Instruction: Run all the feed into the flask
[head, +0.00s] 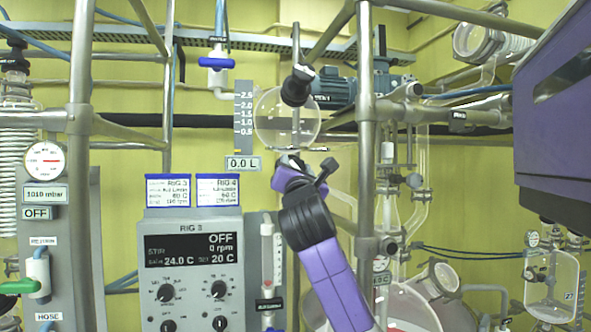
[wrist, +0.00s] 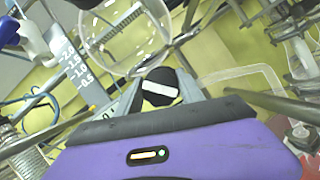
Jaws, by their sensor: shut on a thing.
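The round glass feed vessel (head: 287,118) hangs in the upper middle of the head view and looks clear and empty. The scale (head: 243,120) beside it runs to 2.5, and the readout (head: 242,163) shows 0.0 L. My gripper (head: 303,172) is just below the vessel. In the wrist view my gripper (wrist: 155,95) is shut on a black tap knob with a white bar (wrist: 160,88), below the vessel (wrist: 125,38). The large glass flask (head: 415,308) is low in the head view, partly behind my arm, with some red at its bottom.
The RIG 3 control box (head: 190,270) reads stir OFF, 0 rpm. A blue-handled valve (head: 217,63) sits above left of the vessel. Steel frame posts (head: 366,130) stand close right of my gripper. A purple-and-dark housing (head: 552,120) fills the upper right.

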